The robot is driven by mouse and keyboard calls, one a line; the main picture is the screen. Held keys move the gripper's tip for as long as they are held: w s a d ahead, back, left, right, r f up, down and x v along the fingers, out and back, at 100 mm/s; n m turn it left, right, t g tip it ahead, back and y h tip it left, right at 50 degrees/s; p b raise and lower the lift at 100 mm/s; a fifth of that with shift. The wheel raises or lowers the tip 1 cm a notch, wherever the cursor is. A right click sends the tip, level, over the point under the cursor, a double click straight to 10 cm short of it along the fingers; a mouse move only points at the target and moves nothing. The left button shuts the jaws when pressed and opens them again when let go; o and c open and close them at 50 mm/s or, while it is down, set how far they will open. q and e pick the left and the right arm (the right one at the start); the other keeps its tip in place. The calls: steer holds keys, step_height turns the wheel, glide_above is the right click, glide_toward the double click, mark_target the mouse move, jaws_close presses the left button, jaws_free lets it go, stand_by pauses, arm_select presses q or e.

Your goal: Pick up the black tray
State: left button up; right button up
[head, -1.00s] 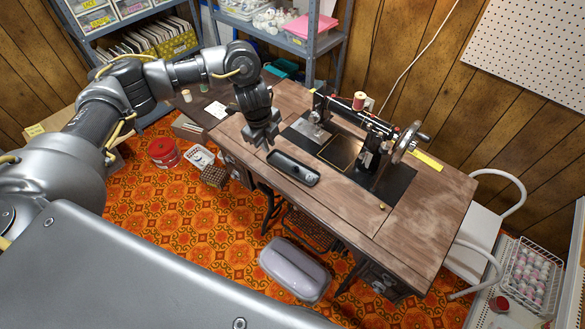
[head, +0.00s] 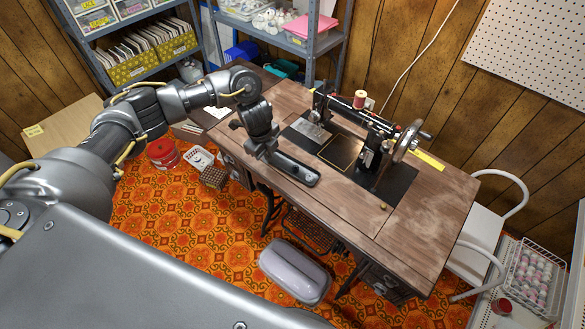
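The black tray (head: 294,169) is a small oblong dish lying on the wooden sewing table (head: 425,222), near its front left edge, left of the sewing machine. My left gripper (head: 265,152) points down at the tray's left end, very close to it or touching it. Its fingers overlap that end of the tray, so I cannot tell whether they are open or closed on it. My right gripper is not in view.
The black sewing machine (head: 370,128) with its handwheel stands right of the tray. A white chair (head: 482,235) is at the table's right. A grey padded stool (head: 295,271) stands on the orange carpet in front. Shelves (head: 205,60) stand behind.

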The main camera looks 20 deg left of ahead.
mark_target(269, 165)
arm_select(q)
steer(key=shift+w+f, duration=0.15)
steer(key=shift+f, duration=0.6)
steer(key=shift+w+f, duration=0.1)
steer(key=shift+f, duration=0.65)
steer(key=shift+c, duration=0.3)
jaws_close()
steer(key=shift+r, duration=0.15)
